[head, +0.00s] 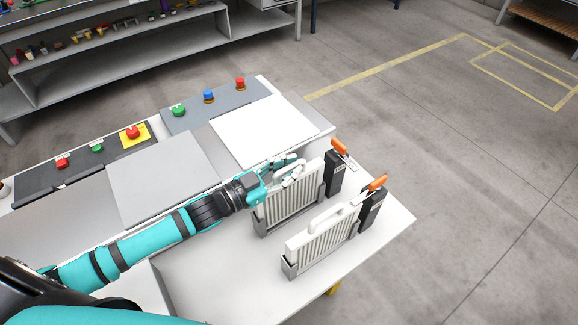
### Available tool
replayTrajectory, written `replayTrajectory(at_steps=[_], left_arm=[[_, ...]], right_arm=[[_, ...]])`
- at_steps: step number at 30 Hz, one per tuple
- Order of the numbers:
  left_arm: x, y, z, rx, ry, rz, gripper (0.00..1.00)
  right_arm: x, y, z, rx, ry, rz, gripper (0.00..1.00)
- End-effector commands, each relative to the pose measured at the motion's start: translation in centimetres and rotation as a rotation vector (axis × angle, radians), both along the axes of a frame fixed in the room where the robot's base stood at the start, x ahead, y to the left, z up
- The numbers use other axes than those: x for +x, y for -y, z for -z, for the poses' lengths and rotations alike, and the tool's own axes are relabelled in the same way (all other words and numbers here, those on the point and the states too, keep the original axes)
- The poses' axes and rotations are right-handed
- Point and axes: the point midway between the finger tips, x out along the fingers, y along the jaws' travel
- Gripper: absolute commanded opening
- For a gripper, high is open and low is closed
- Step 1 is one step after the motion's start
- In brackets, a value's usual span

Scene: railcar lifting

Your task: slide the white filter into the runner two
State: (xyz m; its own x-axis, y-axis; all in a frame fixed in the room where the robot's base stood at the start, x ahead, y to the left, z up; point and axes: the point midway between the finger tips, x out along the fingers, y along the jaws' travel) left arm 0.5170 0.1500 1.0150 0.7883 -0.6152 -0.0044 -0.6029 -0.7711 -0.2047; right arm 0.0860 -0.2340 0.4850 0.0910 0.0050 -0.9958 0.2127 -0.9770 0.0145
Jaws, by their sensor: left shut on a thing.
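Two white ribbed filters with top handles stand upright in grey runners on the right part of the table. The far filter (290,203) sits in the far runner (262,227); the near filter (320,238) sits in the near runner (290,268). My left gripper (292,170) is shut on the far filter at its top handle, partly hiding the handle. Each runner has a black block with an orange lever at its right end: the far lever (338,146) and the near lever (378,182). I cannot read which runner is two. My right gripper is not in view.
The white table (385,232) has bare room around the runners. A control panel with a green, a blue and a red button (240,83) and another with an emergency stop (133,131) lie behind. A grey shelf (190,30) stands farther back.

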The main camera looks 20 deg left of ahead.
Motion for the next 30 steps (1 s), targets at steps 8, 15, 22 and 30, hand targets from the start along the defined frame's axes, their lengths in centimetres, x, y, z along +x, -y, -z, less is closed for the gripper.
replayTrajectory(at_steps=[8,15,22,30], left_arm=[[0.0,0.0,0.7,-0.001,0.002,0.0,0.0],[0.0,0.0,0.7,-0.001,0.002,0.0,0.37],[0.1,0.0,0.6,-0.001,0.002,-0.001,0.39],[-1.1,-1.0,0.9,0.003,-0.004,-0.003,0.39]], right_arm=[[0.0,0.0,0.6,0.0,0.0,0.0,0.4],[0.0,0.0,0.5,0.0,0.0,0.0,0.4],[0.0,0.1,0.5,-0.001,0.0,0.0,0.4],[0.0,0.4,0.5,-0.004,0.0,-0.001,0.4]])
